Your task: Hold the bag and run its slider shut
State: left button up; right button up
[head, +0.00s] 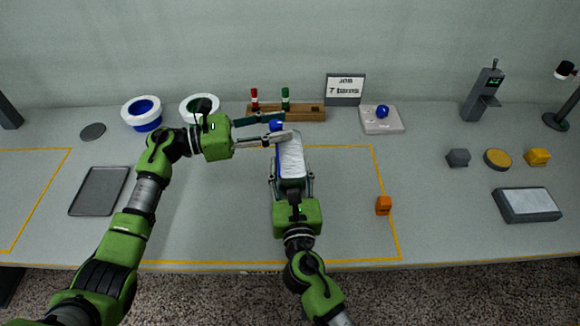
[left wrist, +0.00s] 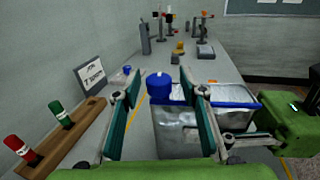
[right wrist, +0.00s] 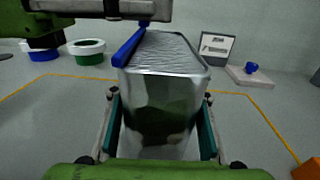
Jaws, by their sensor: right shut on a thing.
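The silver bag (head: 291,157) stands upright, with a blue strip along its top edge; the bag also shows in the right wrist view (right wrist: 165,100) and the left wrist view (left wrist: 180,130). My right gripper (head: 291,182) is shut on the bag's sides; its teal fingers press both sides in the right wrist view. The blue slider (head: 276,125) is at the bag's far end and shows as a round blue knob in the left wrist view (left wrist: 160,86). My left gripper (head: 283,127) is open, its fingers on either side of the slider with visible gaps.
A wooden rack (head: 310,113) with red and green spindles and a job sign (head: 345,88) stand just behind. Blue (head: 142,113) and green (head: 199,108) ringed bowls are back left. A grey tray (head: 99,190) lies left; an orange block (head: 383,205) sits right. The front middle is clear.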

pick_arm(q)
jog(key=v, duration=1.2)
pick_arm(e)
jog(key=o, duration=1.3)
jog(key=shift+c, duration=0.2)
jog(key=shift+s, duration=0.15)
